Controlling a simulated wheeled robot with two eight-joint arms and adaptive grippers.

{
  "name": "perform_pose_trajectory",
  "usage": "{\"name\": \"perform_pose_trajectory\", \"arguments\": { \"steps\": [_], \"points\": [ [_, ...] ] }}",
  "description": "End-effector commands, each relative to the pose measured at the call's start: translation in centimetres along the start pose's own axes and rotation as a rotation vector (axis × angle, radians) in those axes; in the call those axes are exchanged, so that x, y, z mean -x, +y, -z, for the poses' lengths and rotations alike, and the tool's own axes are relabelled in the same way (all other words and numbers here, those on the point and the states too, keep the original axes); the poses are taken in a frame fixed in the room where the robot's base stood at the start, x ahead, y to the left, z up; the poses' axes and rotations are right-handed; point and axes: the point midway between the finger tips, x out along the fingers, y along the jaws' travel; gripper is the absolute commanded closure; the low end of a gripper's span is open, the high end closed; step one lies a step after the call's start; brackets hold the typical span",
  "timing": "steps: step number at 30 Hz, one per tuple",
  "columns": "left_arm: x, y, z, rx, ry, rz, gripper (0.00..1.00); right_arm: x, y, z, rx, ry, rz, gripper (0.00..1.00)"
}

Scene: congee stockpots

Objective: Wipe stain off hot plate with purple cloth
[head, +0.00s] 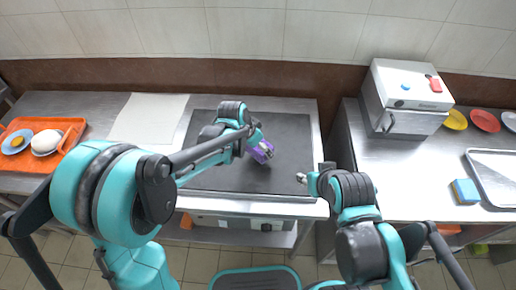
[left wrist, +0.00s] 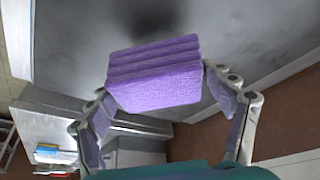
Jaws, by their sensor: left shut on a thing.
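The purple cloth (head: 263,153) is a folded, layered block. My left gripper (head: 257,146) is shut on it over the dark grey hot plate (head: 222,176). In the left wrist view the cloth (left wrist: 155,75) sits between the two fingers of my left gripper (left wrist: 160,84), with the grey plate (left wrist: 250,35) behind it. A dark, blurry stain (left wrist: 145,14) shows on the plate beyond the cloth, at the top of that view. I cannot tell whether the cloth touches the plate. My right gripper (head: 303,178) is near the plate's right front edge; its opening is too small to judge.
A white sheet (head: 148,117) lies left of the plate. An orange tray (head: 70,139) with dishes is at far left. On the right counter stand a white appliance (head: 407,95), a blue-yellow sponge (head: 466,192), coloured plates (head: 485,120) and a metal tray (head: 495,175). A gap separates the counters.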

Motion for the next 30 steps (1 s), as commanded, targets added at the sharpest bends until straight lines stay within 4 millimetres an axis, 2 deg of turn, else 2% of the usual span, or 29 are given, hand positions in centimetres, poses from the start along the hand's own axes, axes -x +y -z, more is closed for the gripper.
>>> {"name": "perform_pose_trajectory", "arguments": {
  "steps": [12,30],
  "points": [
    [3.4,0.0,1.9,0.005,0.0,0.003,0.46,2.3,0.0,1.6,0.0,0.0,0.0,0.6],
    [3.5,0.0,2.1,0.006,0.0,0.003,0.46,2.4,0.0,1.7,0.0,0.0,0.0,0.6]
  ]
}}
